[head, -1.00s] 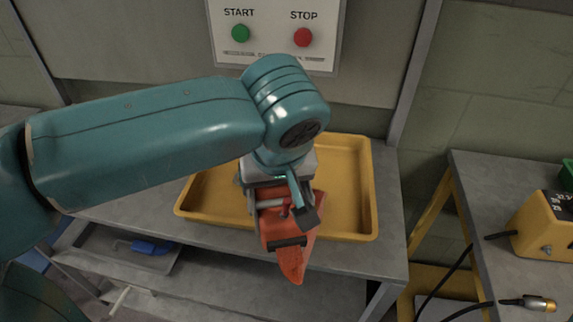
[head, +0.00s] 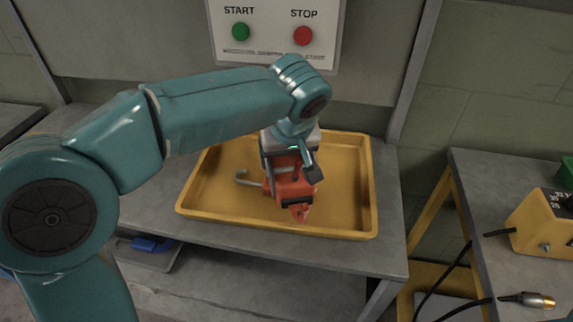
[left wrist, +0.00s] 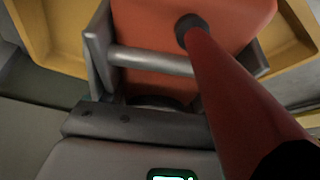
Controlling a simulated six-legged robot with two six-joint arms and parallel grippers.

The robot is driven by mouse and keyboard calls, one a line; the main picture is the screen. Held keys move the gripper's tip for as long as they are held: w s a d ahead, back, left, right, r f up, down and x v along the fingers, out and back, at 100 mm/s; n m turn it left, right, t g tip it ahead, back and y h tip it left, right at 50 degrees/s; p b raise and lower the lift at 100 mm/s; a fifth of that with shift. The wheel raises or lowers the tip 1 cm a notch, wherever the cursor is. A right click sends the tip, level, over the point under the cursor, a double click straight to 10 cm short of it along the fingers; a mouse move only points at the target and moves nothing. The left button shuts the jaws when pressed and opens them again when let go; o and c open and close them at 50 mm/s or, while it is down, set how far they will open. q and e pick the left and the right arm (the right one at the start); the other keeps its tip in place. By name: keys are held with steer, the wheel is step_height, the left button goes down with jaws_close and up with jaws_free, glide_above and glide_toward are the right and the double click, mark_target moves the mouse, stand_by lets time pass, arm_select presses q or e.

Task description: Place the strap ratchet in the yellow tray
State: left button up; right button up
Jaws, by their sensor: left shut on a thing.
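The strap ratchet (head: 291,188), orange-red with a grey metal hook, is held by my left gripper (head: 296,172) over the yellow tray (head: 345,222). The hook (head: 248,180) sticks out to the left over the tray's interior. Whether the ratchet touches the tray floor cannot be told. In the left wrist view the ratchet (left wrist: 250,105) fills much of the picture, with its metal bar and bracket close to the camera. The yellow tray (left wrist: 62,40) shows behind it. My right gripper is in neither view.
The tray sits on a grey table (head: 390,215). Behind it is a panel with a green START button (head: 241,31) and a red STOP button (head: 303,36). At right, another table holds a yellow box (head: 540,228) and cables. A blue item (head: 150,244) lies on the lower shelf.

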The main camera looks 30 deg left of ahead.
arm_select(q)
step_height(320, 180, down, 2)
steer(key=shift+w+f, duration=0.15)
steer(key=shift+f, duration=0.1)
steer(key=shift+w+a, duration=0.1)
steer(key=shift+f+b, duration=0.6)
steer(key=shift+b, duration=0.2)
steer(key=o, duration=1.7)
steer(key=shift+r+p, duration=0.2)
steer(key=shift+p, duration=0.1)
steer(key=p+v, duration=0.3)
steer(key=v, duration=0.9)
steer(key=shift+r, duration=0.35)
